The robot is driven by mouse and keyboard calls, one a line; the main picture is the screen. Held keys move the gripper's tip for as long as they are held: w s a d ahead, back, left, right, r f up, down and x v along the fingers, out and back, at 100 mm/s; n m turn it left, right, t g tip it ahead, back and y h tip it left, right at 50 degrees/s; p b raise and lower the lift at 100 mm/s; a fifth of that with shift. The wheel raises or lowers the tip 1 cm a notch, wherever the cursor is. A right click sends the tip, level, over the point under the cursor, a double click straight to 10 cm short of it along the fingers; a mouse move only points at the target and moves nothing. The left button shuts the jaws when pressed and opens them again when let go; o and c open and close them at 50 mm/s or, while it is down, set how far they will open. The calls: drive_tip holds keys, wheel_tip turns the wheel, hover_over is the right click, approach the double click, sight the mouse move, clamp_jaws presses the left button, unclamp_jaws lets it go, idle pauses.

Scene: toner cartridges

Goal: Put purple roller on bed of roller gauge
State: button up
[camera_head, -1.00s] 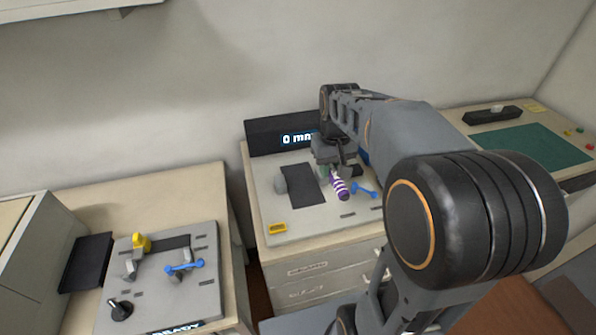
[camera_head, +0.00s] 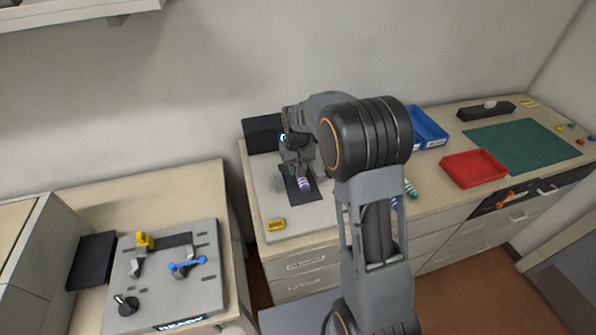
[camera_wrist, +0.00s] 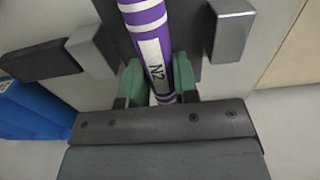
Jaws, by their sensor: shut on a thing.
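The purple roller (camera_wrist: 148,28) has white bands and a label reading N2. My gripper (camera_wrist: 158,80) is shut on it, with a green finger on each side. In the head view the roller (camera_head: 304,184) points toward the camera, over the dark bed (camera_head: 291,191) of the roller gauge (camera_head: 272,209). The wrist view shows it between two grey blocks (camera_wrist: 229,30) (camera_wrist: 90,48). I cannot tell whether it touches the bed. My arm hides part of the gauge and its display.
A teal-striped roller (camera_head: 410,188) lies right of my arm. Blue bins (camera_head: 428,131), a red tray (camera_head: 474,169) and a green mat (camera_head: 522,146) are farther right. A second grey fixture (camera_head: 190,290) with a yellow clamp stands at the left.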

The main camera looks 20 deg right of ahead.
drive_tip(key=shift+f, duration=1.25)
drive_tip(key=shift+f, duration=0.1)
drive_tip(key=shift+f, duration=0.1)
drive_tip(key=o, duration=0.9)
drive_tip(key=shift+o, duration=0.2)
